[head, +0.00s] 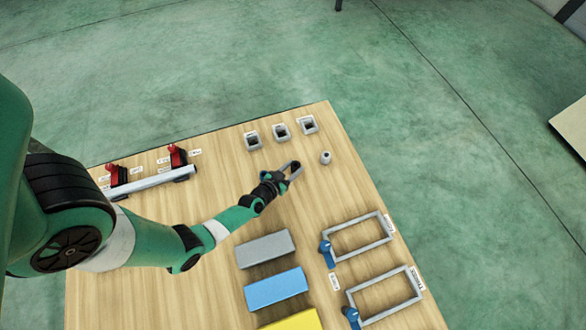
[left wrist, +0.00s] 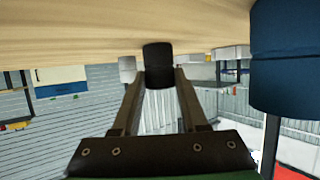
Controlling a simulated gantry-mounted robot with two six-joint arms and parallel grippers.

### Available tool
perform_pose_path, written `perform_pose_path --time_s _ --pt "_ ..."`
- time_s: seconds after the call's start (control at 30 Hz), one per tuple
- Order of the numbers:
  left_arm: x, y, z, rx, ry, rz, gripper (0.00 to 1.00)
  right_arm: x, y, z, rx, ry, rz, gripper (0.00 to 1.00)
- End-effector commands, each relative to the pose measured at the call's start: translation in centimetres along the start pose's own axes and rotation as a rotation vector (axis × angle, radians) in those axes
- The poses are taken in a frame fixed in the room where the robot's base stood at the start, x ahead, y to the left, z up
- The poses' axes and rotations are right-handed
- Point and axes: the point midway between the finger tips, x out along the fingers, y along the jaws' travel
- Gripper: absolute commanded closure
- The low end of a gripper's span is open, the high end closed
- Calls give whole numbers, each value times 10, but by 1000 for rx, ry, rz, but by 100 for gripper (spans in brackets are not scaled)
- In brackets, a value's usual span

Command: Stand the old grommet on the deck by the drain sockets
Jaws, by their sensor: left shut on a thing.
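My left gripper (head: 291,170) is over the deck, in front of the three grey square sockets (head: 281,131). In the left wrist view, my left gripper (left wrist: 160,75) is shut on a short black cylinder (left wrist: 158,60), which looks like the old grommet. The cylinder sits between the fingertips, close to the wooden surface; I cannot tell whether it touches it. In the head view it cannot be made out. A small light grey cylinder (head: 326,157) stands upright to the right of the gripper. My right gripper is not in view.
The wooden deck (head: 215,165) has free room around the gripper. Grey (head: 265,249), blue (head: 275,289) and yellow (head: 295,320) blocks lie in front. Two grey frames (head: 360,237) with blue parts are at right. A rail (head: 155,180) with red-topped clamps is at left.

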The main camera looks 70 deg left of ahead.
Motion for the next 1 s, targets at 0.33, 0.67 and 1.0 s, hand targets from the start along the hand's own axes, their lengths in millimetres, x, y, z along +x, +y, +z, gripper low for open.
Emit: perform_pose_path --time_s 0.33,0.67,1.0 --pt "0 -1 1 1 -1 -3 32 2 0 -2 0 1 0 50" --pt "0 -1 1 1 0 -3 27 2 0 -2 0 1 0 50" --pt "-58 0 -7 2 -4 1 27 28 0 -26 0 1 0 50"
